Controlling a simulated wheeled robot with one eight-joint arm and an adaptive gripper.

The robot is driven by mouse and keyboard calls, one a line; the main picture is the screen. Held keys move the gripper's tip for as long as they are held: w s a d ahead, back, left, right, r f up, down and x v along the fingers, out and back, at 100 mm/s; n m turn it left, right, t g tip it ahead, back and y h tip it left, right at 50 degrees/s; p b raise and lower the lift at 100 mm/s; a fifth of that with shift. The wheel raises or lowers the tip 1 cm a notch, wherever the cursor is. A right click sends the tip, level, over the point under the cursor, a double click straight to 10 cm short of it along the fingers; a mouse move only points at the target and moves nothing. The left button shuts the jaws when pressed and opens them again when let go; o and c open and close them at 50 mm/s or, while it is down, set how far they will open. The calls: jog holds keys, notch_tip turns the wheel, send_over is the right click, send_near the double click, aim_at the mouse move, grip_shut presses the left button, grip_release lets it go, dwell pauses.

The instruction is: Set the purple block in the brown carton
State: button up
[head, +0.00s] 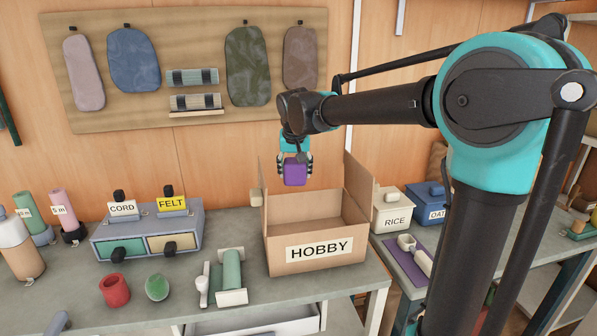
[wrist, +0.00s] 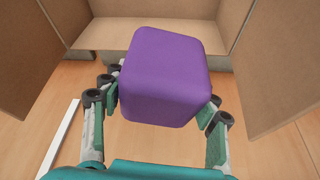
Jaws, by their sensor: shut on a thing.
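The purple block (head: 295,172) is held between the fingers of my gripper (head: 295,162), which points down. In the head view the block shows in the air above the open brown carton (head: 290,258), toward its back. The carton is labelled HOBBY and its side flaps stand up. In the wrist view the block (wrist: 165,75) fills the middle, with my gripper's fingers (wrist: 160,100) on either side. Carton walls and flaps (wrist: 45,45) show behind it, apart from the block. The block hides part of the carton. The carton floor is mostly hidden in the head view.
A CORD and FELT drawer box (head: 148,235), a red cup (head: 115,290) and a green roll on a stand (head: 231,272) are left of the carton. A RICE box (head: 391,210) stands to the right. A pegboard (head: 200,60) hangs behind.

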send_near(295, 226)
jog(key=shift+x, duration=2.65)
jog(key=shift+w+f, duration=0.2)
jog(key=shift+f, duration=0.15)
jog(key=o, duration=1.5)
jog(key=v, duration=1.2)
